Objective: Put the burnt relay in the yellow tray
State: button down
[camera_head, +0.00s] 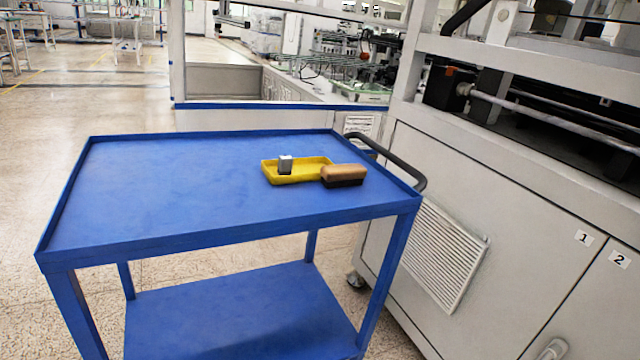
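The yellow tray (309,171) lies on the top of a blue cart, towards its right end. A small block with a grey top and a dark lower front, which looks like the relay (285,165), stands upright at the tray's left part and appears to be inside it. I cannot make out burn marks at this size. My gripper does not show in this view.
A brush (344,174) with a wooden back and dark bristles lies against the tray's right front. The blue cart (170,190) has a raised rim and a black handle (410,178). Its left top is bare. A grey cabinet (500,240) stands close on the right; open floor lies left.

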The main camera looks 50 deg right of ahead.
aim_at(301, 170)
jog(key=z, duration=0.35)
jog(key=i, duration=0.8)
jog(key=z, duration=0.6)
